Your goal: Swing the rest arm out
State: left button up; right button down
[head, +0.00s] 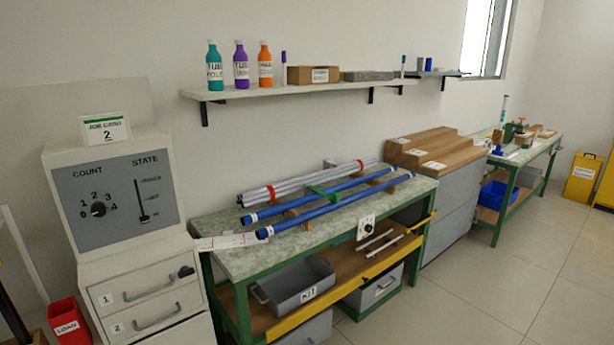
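Neither of my grippers shows in the head view. No part is labelled as the rest arm, and I cannot tell for sure which part it is. A green workbench (216,232) with a speckled top stands against the wall. Two blue rods (335,205) and a bundle of grey rods (300,184) with red bands lie on wooden supports on it. A green piece (323,194) sits among the rods. A white plate with a black knob (366,228) is at the bench's front edge. A yellow bar (345,280) runs along the front of the lower shelf.
A grey cabinet (118,195) with a dial, lever and drawers stands at left, a red bin (67,322) beside it. A grey KIT tray (293,284) and two pale rods (377,243) lie on the lower shelf. The floor (480,290) at right is clear.

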aim_at(412, 228)
jog(key=i+l, duration=0.2)
jog(key=i+l+u, duration=0.15)
jog(key=l, duration=0.25)
jog(key=i+l, duration=0.3)
jog(key=i+l+u, duration=0.15)
jog(key=i+l, duration=0.2)
jog(key=l, duration=0.3)
jog(key=i+l+u, duration=0.15)
jog(key=l, duration=0.2)
jog(key=i+l, duration=0.2)
jog(key=l, duration=0.15)
jog(key=i+u, duration=0.05)
